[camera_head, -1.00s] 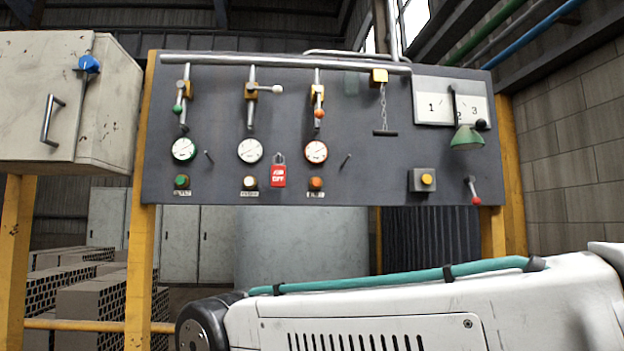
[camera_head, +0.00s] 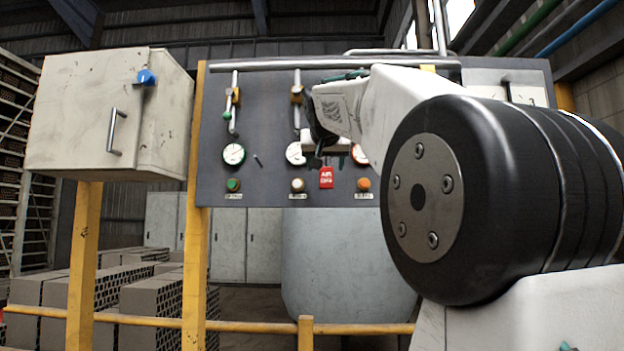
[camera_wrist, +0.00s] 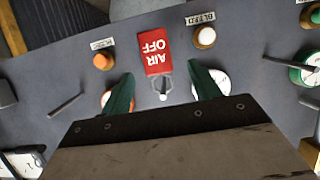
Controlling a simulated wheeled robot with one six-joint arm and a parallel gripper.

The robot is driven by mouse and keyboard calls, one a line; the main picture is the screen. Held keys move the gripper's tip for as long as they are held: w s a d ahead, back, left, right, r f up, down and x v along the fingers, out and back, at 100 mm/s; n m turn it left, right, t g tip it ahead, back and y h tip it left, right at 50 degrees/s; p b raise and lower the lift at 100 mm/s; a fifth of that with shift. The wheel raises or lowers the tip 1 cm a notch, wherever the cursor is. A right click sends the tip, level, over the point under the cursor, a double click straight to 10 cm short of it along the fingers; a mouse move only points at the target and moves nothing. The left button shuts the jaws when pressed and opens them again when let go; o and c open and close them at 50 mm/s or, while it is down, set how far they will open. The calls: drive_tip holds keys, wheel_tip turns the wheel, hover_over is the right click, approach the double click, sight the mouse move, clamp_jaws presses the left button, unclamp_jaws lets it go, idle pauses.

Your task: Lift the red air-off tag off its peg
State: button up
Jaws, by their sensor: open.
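The red AIR OFF tag (camera_head: 326,177) hangs on the grey panel below the row of gauges. In the wrist view the tag (camera_wrist: 170,50) appears upside down, with its grey shackle around a pale-tipped peg (camera_wrist: 163,96). My gripper (camera_wrist: 162,84) is open, with one green finger on each side of the shackle and peg. No contact between fingers and tag shows. In the head view my gripper (camera_head: 318,155) is in front of the panel just above the tag, partly hidden by my arm.
Gauges flank the fingers, including a white-faced one (camera_head: 295,153). An orange button (camera_wrist: 103,61) and the BLEED button (camera_wrist: 205,36) sit on either side of the tag. A bare peg (camera_wrist: 66,105) sticks out nearby. A pale cabinet (camera_head: 80,115) stands left of the panel.

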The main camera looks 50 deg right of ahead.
sight(326, 171)
drive_tip(key=x, duration=0.5)
drive_tip(key=shift+w+d+f, duration=0.1)
drive_tip(key=shift+d+f, duration=0.05)
drive_tip(key=shift+d, duration=0.15)
drive_tip(key=c, duration=1.1)
